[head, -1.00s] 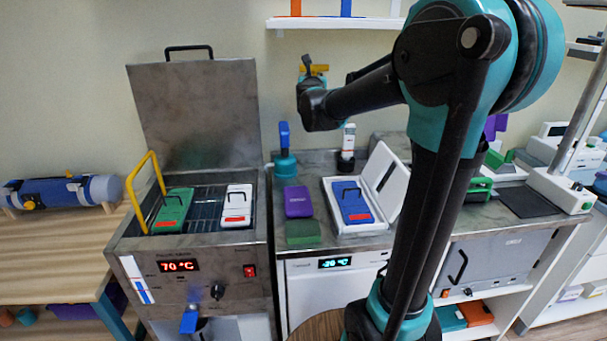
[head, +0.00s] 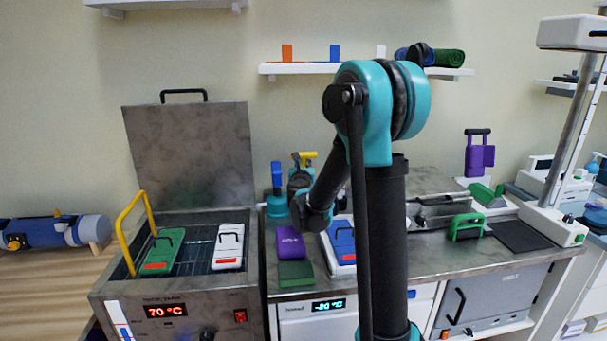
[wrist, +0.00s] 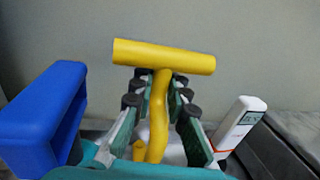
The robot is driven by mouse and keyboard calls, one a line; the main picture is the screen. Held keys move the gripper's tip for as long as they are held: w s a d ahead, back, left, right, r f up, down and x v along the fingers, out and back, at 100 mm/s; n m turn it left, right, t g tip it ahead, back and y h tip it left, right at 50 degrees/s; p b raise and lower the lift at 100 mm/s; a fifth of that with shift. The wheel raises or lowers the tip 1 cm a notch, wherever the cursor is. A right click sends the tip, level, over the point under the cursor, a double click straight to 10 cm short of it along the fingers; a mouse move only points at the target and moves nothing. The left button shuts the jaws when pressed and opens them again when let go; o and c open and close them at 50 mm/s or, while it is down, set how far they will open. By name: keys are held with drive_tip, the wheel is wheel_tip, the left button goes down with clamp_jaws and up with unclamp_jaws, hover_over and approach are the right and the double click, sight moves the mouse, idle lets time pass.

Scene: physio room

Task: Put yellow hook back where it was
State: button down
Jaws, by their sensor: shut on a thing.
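The yellow hook (wrist: 163,57) has a T-shaped bar and a curved stem in the wrist view. My gripper (wrist: 160,115) is shut on the stem, with the bar above the fingertips. In the head view the yellow hook (head: 305,157) shows upright at the top of my gripper (head: 302,170), over the back of the counter. A blue-handled tool (head: 277,175) in a teal stand is just left of it.
A white device (wrist: 240,125) stands close on the right in the wrist view. A hot bath (head: 200,225) with raised lid stands left; a purple pack (head: 290,242) and green block (head: 296,273) lie on the counter. A wall shelf (head: 300,69) is above.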

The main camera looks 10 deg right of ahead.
drive_tip(key=shift+f, duration=2)
drive_tip(key=c, duration=1.5)
unclamp_jaws()
drive_tip(key=shift+r, duration=0.2)
drive_tip(key=s+a, duration=0.2)
drive_tip(key=s, duration=1)
drive_tip(key=shift+a+f, duration=0.1)
